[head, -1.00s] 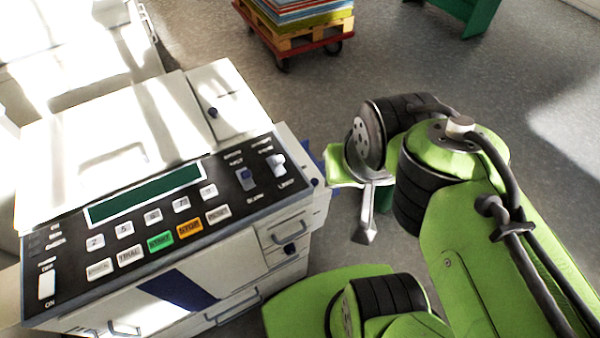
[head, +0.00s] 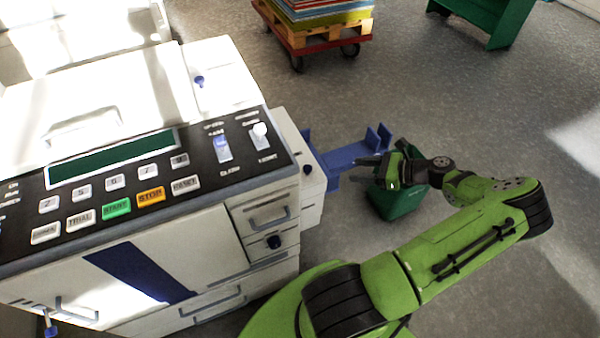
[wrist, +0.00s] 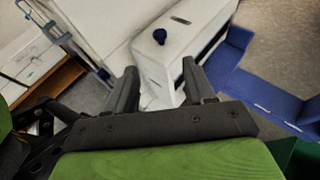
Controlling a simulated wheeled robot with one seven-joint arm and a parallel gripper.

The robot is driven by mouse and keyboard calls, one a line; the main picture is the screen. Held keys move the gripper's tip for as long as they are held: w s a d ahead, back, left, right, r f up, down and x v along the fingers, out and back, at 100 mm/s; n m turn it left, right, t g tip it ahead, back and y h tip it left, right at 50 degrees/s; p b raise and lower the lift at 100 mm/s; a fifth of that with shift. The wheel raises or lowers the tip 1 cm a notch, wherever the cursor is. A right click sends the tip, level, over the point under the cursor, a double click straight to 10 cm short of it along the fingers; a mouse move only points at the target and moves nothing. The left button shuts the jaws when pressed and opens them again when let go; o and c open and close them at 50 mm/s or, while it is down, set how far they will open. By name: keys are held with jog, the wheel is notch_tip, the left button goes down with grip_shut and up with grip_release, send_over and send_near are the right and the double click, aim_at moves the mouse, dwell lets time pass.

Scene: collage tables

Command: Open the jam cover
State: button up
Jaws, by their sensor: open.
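The printing machine (head: 200,235) is a large white copier with a black control panel on top. On its right end is a white side cover (head: 313,200) with a small dark blue knob (head: 308,170); I take this to be the jam cover, and it looks closed. In the wrist view the cover (wrist: 190,38) and its knob (wrist: 160,36) lie ahead of the fingertips. My gripper (wrist: 160,78) is open and empty, its two fingers apart and pointing toward the cover. In the head view my gripper (head: 368,163) is right of the cover, over the blue tray.
A blue tray (head: 345,158) sticks out from the machine's right end. A green bin (head: 400,200) stands on the floor below my gripper. A red cart (head: 312,42) with a pallet and stacked paper is at the back. Grey floor (head: 480,130) is open to the right.

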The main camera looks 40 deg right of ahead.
aim_at(308, 167)
jog(key=b+x, duration=0.3)
jog(key=x, duration=1.2)
jog(key=shift+w+a+f, duration=0.15)
jog(key=shift+w+a, duration=0.05)
jog(key=shift+a, duration=0.05)
jog(key=shift+c, duration=0.5)
grip_shut()
